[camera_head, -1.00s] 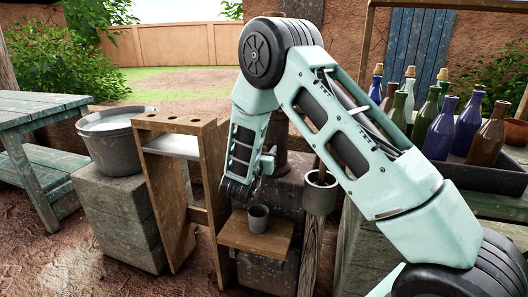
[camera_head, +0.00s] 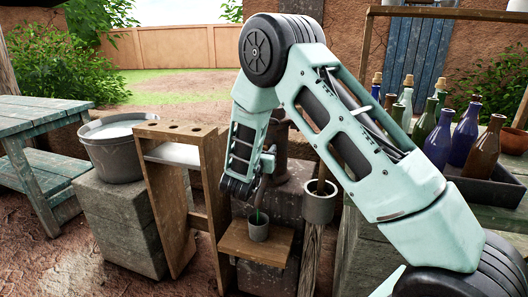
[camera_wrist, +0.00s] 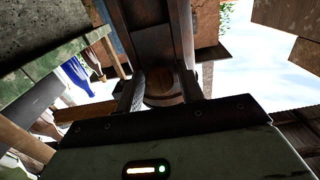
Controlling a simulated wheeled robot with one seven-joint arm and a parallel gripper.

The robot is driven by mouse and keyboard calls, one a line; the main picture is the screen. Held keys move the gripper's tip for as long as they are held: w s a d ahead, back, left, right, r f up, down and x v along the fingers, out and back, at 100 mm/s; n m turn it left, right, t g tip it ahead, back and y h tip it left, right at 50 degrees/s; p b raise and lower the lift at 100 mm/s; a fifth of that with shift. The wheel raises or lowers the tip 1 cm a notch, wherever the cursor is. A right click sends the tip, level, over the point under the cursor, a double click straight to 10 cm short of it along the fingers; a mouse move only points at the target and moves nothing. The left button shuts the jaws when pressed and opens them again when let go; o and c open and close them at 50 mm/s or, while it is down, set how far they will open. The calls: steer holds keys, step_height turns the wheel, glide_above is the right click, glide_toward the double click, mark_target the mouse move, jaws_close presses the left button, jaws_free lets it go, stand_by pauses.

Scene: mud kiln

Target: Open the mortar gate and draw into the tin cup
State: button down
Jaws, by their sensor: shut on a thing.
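In the wrist view my gripper (camera_wrist: 161,96) is shut on a rounded brown part (camera_wrist: 164,84), apparently the mortar gate's handle. A dark curved piece (camera_head: 263,190) shows below the wrist, over the cup. A thin greenish line runs from there into the cup's mouth; I cannot tell whether it is a stream. The cup's inside is barely visible.
A wooden rack with holes (camera_head: 175,131) stands left of the shelf. A grey bucket (camera_head: 112,150) of pale liquid sits on a stone block. A grey cylindrical holder (camera_head: 319,207) on a post is close right. Several bottles (camera_head: 466,130) stand in a tray further right.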

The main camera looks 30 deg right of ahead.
steer(key=shift+r, duration=0.2)
steer(key=c, duration=1.2)
jaws_free()
steer(key=v, duration=1.7)
steer(key=shift+s+a+p, duration=0.15)
steer(key=shift+a+p, duration=0.05)
steer(key=shift+p, duration=0.15)
